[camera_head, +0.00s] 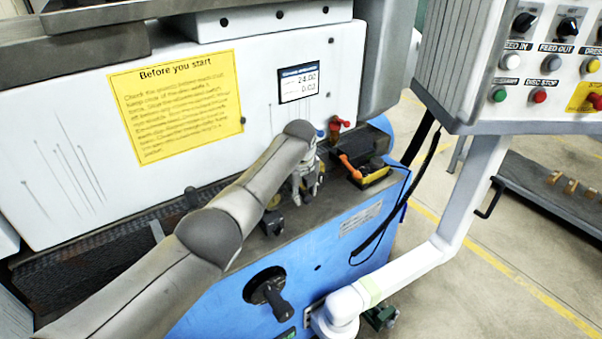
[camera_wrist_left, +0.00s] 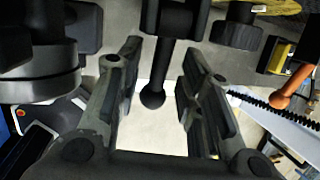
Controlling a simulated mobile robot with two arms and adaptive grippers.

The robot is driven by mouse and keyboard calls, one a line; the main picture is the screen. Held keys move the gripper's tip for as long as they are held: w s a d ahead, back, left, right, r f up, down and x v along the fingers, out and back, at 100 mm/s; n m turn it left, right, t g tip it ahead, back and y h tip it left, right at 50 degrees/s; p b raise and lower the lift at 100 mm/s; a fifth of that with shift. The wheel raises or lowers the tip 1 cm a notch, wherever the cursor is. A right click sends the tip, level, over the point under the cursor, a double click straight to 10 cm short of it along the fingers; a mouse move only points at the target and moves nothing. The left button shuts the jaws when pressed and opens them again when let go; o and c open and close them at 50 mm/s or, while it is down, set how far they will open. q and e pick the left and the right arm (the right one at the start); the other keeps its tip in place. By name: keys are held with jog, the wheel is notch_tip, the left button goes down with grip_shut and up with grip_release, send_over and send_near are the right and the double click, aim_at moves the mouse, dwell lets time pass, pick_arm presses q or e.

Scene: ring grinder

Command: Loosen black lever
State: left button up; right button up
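A black lever (camera_wrist_left: 174,62) with a round ball end comes down from the top middle of the left wrist view. My left gripper (camera_head: 307,190) is over the ledge of the grinder in the head view. In the left wrist view its two fingers (camera_wrist_left: 160,70) are open, one on each side of the lever. A gap shows on both sides, so neither finger appears to touch it. In the head view the lever is hidden or too small to make out at the gripper. My right gripper is not in view.
An orange-handled lever (camera_head: 350,168) on a yellow-and-black unit stands right of the gripper. A red tap-like part (camera_head: 338,126) is behind. A black knob (camera_head: 272,222) is at the ledge's front, and a black crank handle (camera_head: 272,292) is below. A control panel (camera_head: 520,65) hangs at right.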

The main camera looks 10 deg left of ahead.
pick_arm(q)
jog(key=v, duration=1)
jog(key=shift+r, duration=0.3)
jog(key=shift+s, duration=0.1)
